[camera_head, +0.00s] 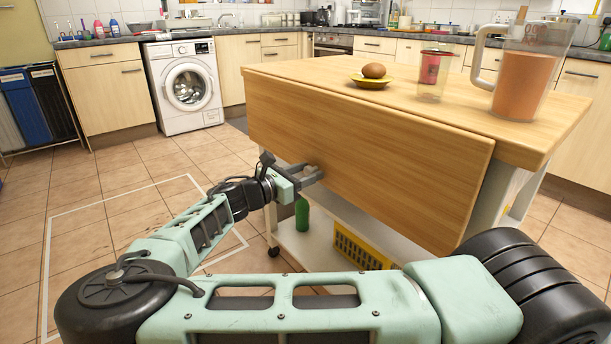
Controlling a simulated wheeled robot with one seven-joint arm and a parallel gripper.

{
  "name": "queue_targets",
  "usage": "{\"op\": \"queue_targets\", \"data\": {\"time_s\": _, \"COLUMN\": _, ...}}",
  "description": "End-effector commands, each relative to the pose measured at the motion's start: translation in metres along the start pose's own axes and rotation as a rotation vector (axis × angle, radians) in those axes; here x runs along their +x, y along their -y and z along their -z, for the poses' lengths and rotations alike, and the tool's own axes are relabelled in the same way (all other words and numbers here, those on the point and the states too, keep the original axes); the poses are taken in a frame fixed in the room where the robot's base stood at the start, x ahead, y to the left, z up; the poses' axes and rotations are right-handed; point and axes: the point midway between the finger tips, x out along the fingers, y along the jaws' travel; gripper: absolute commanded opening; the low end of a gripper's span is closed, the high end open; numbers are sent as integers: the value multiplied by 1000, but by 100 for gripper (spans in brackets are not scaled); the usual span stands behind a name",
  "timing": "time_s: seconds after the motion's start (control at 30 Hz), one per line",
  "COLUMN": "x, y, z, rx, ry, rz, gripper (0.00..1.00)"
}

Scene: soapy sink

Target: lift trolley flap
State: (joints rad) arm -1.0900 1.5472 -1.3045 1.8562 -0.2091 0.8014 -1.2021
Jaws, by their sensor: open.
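The trolley flap (370,150) is a wide light-wood panel hanging down along the near side of the trolley top (440,92), in the head view. The trolley has white legs and a white lower shelf (312,245). My gripper (316,174) is open at the flap's lower left part, close to its bottom edge. The fingertips are close to the panel. I cannot tell whether they touch it or reach under the edge. The flap hides part of the space beneath the top.
On the trolley top stand a jug of orange-brown liquid (524,75), a glass with a red item (433,72) and a yellow dish (371,81) with an egg. A green bottle (302,214) and a yellow crate (358,250) sit below. Floor is clear at left.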

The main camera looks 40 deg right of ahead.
Motion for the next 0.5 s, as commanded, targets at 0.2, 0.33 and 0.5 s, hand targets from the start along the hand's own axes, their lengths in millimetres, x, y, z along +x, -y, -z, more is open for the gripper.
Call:
{"op": "queue_targets", "data": {"time_s": 0.2, "x": 1, "y": 0, "z": 0, "rx": 0, "ry": 0, "rz": 0, "gripper": 46}}
{"op": "queue_targets", "data": {"time_s": 0.33, "x": 1, "y": 0, "z": 0, "rx": 0, "ry": 0, "rz": 0, "gripper": 21}}
{"op": "queue_targets", "data": {"time_s": 0.5, "x": 0, "y": 0, "z": 0, "rx": 0, "ry": 0, "rz": 0, "gripper": 0}}
